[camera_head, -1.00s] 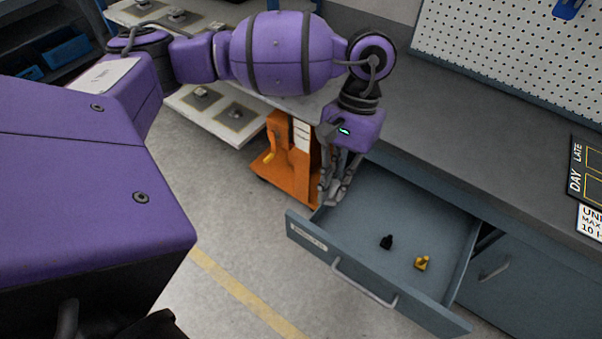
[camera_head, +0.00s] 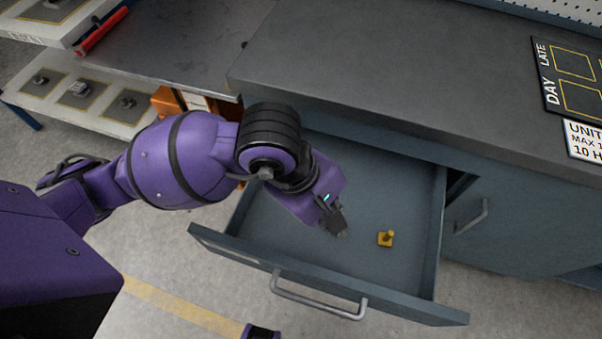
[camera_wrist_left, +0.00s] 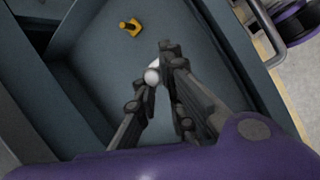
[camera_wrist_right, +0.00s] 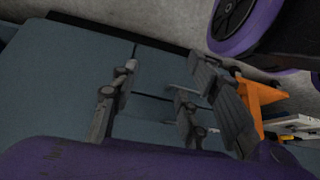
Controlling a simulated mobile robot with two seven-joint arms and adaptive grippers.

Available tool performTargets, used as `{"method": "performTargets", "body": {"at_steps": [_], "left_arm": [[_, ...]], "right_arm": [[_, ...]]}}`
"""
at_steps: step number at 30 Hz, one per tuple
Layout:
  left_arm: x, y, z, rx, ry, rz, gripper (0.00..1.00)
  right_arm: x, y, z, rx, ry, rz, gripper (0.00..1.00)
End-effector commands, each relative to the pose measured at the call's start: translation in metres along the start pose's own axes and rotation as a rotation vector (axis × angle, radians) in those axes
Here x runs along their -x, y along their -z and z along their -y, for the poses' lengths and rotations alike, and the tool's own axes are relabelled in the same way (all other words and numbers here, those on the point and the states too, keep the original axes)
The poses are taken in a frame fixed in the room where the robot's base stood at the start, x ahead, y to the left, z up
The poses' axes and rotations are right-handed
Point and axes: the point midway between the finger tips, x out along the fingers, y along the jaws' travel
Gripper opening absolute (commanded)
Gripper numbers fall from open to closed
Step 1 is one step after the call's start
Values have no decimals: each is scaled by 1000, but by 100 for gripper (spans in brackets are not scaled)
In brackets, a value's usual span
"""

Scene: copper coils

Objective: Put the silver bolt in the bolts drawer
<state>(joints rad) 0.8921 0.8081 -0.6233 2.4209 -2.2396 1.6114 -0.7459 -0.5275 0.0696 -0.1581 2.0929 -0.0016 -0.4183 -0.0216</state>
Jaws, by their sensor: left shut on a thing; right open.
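The silver bolt (camera_wrist_left: 152,76) shows in the left wrist view as a pale rounded end between my left fingertips; the rest of it is hidden. My left gripper (camera_head: 339,231) is shut on it and points down inside the open drawer (camera_head: 228,251), above its floor. The same gripper (camera_wrist_left: 159,68) fills the middle of the left wrist view. My right gripper (camera_wrist_right: 165,75) is open and empty, away from the drawer's inside, facing blue-grey cabinet fronts.
A yellow bolt (camera_head: 386,238) stands on the drawer floor right of my left gripper and also shows in the left wrist view (camera_wrist_left: 130,27). The grey worktop (camera_head: 400,80) overhangs the drawer's back. An orange cart (camera_wrist_right: 262,100) stands beyond my right gripper.

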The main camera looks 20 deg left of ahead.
Motion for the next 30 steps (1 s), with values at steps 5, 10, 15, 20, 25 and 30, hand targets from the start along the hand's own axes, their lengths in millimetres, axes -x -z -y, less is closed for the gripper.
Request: {"method": "performTargets", "body": {"at_steps": [5, 10, 15, 20, 25, 30], "left_arm": [[-7, 49, 5, 10, 6, -6, 0], [-15, 93, 8, 8, 8, -2, 0], [-38, 123, 14, 7, 7, 0, 0], [-46, 137, 15, 3, 4, 1, 0], [-57, 152, 19, 5, 8, 1, 0], [-79, 156, 24, 3, 5, 2, 0]], "right_arm": [[-1, -1, 0, 1, 1, 2, 42], [-2, -1, 1, 1, 3, 2, 42], [-4, -3, 2, 0, 4, 3, 42], [-4, -4, 2, -1, 4, 4, 42], [-5, -4, 2, -1, 3, 4, 42], [-5, -3, 2, -3, 3, 2, 42]]}}
